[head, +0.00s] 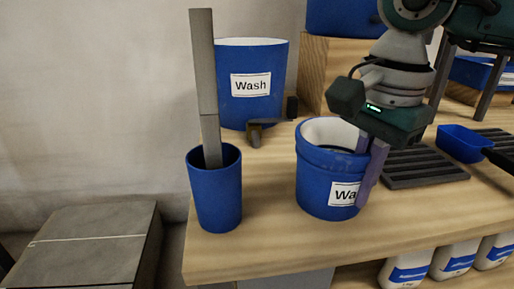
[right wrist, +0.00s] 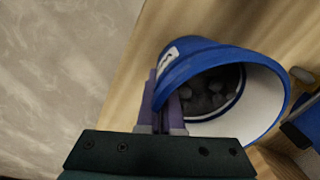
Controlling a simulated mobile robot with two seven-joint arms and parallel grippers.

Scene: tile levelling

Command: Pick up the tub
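The blue tub (head: 323,180) stands upright on the wooden bench, with a white inside and a label reading "Wa", the rest hidden by a finger. My right gripper (head: 368,172) is at its right rim, one purple finger inside the wall and one outside. In the right wrist view the fingers (right wrist: 166,108) sit close together with the wall of the tub (right wrist: 205,58) between them, and look shut on it. Dark grey lumps show inside the tub. My left gripper is not in view.
A larger blue "Wash" bucket (head: 252,108) stands behind. A blue cup (head: 216,200) holding a tall grey bar stands left, near the bench edge. A trowel-like tool (head: 255,134) lies between them. A dark ribbed mat (head: 420,168) and a blue scoop (head: 460,143) lie right.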

